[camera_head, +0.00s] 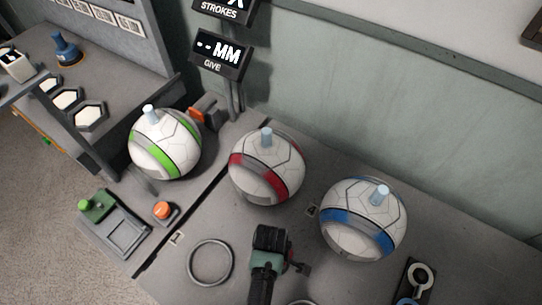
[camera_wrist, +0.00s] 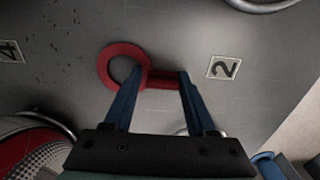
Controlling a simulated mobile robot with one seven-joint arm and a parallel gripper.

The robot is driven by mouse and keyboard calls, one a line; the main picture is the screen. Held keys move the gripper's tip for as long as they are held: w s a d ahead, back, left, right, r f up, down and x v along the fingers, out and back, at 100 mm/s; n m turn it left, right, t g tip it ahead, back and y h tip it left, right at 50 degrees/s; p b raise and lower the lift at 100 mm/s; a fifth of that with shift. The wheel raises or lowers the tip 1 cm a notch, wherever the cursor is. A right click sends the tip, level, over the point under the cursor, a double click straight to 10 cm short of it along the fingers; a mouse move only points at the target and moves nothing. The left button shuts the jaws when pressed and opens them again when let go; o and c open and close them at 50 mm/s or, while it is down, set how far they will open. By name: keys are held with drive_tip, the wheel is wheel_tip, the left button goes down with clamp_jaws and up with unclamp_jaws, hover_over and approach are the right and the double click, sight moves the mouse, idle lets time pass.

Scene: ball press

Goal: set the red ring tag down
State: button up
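The red ring tag (camera_wrist: 108,67) shows in the wrist view as a red ring with a short stem. It appears to lie flat on the grey table. My gripper (camera_wrist: 161,75) has its two blue fingers spread apart, with the tag's stem (camera_wrist: 163,81) across the gap between them. The left fingertip is by the joint of ring and stem, the right one by the stem's far end. I cannot tell if they touch it. In the head view my gripper (camera_head: 292,265) is over the table's front part, and the tag cannot be made out.
White balls with green (camera_head: 165,144), red (camera_head: 266,166) and blue (camera_head: 363,218) bands stand behind my gripper. An empty metal ring (camera_head: 210,263) lies to its left. A dark holder with ring tags (camera_head: 420,276) is at right. A number 2 label (camera_wrist: 223,67) lies beside the red tag.

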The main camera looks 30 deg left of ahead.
drive_tip(key=o, duration=0.4)
drive_tip(key=shift+c, duration=0.2)
drive_tip(key=shift+r, duration=0.1)
wheel_tip(320, 180, up, 12)
drive_tip(key=p, duration=0.1)
drive_tip(key=shift+r, duration=0.1)
